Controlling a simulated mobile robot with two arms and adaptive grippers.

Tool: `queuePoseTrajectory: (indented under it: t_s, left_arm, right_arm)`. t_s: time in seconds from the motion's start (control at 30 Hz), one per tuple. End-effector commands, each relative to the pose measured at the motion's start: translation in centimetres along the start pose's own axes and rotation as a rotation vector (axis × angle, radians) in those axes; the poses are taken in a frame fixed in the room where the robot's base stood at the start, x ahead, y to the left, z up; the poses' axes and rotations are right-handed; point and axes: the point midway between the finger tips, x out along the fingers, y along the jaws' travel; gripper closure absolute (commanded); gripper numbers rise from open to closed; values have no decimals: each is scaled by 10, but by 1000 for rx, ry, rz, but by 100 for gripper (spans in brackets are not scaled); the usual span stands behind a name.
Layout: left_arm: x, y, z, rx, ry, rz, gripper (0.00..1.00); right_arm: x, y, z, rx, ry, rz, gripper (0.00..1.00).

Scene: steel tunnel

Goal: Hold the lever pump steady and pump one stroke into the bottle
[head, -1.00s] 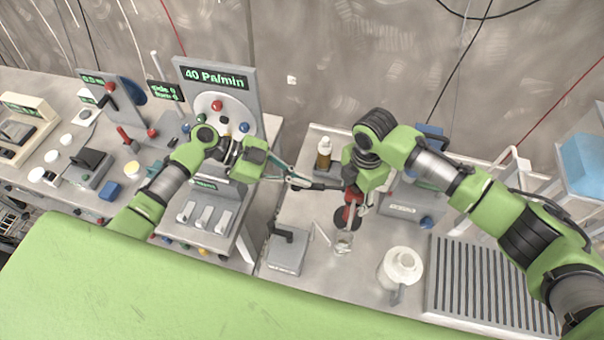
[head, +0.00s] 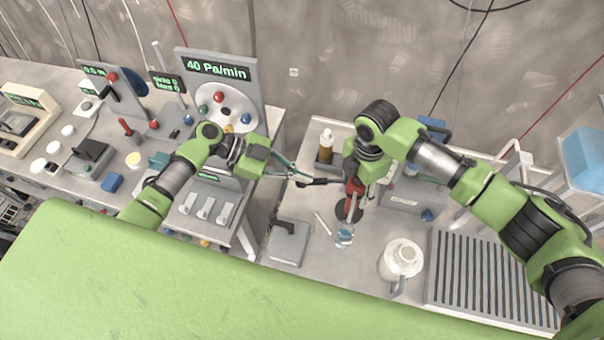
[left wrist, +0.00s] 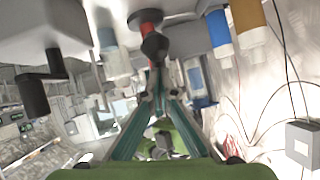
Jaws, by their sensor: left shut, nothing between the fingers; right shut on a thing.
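The lever pump (head: 351,200) is red with a round dark base and stands upright on the bench. My right gripper (head: 358,184) is shut on its upper red part and hides some of it. The pump's black lever (head: 320,182) sticks out to the left. My left gripper (head: 306,178) is shut and empty, with its tips at the lever; touch cannot be told. In the left wrist view the shut fingertips (left wrist: 157,68) are just below a black knob and a red part (left wrist: 147,18). A small clear bottle (head: 345,235) with bluish contents stands in front of the pump base.
A brown bottle (head: 326,147) stands behind the lever. A white jug (head: 401,260) and a slotted grate (head: 480,280) are at the front right. A grey box with a black handle (head: 288,243) is at the front left. A panel (head: 218,95) reading 40 Pa/min stands left.

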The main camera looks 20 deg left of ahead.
Motion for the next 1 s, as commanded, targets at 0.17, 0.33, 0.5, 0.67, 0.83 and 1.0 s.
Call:
queuePoseTrajectory:
  t_s: [0.17,0.33,0.5,0.67,0.83,1.0]
  left_arm:
    - [2,4,6,-7,-11,6,100]
    - [-1,4,5,-7,-11,6,100]
    - [-19,3,-7,-2,-8,3,100]
    - [-54,3,-13,-6,-8,-1,100]
    - [-92,3,-6,-3,-5,-2,100]
    - [-118,4,-1,-3,-2,0,100]
  right_arm:
    - [0,0,-1,-3,3,1,79]
    - [0,0,-1,-3,3,0,79]
    - [0,0,-1,-2,2,0,79]
    - [0,0,0,-1,1,-1,79]
    - [0,0,0,0,0,-1,79]
    - [0,0,0,0,0,-1,79]
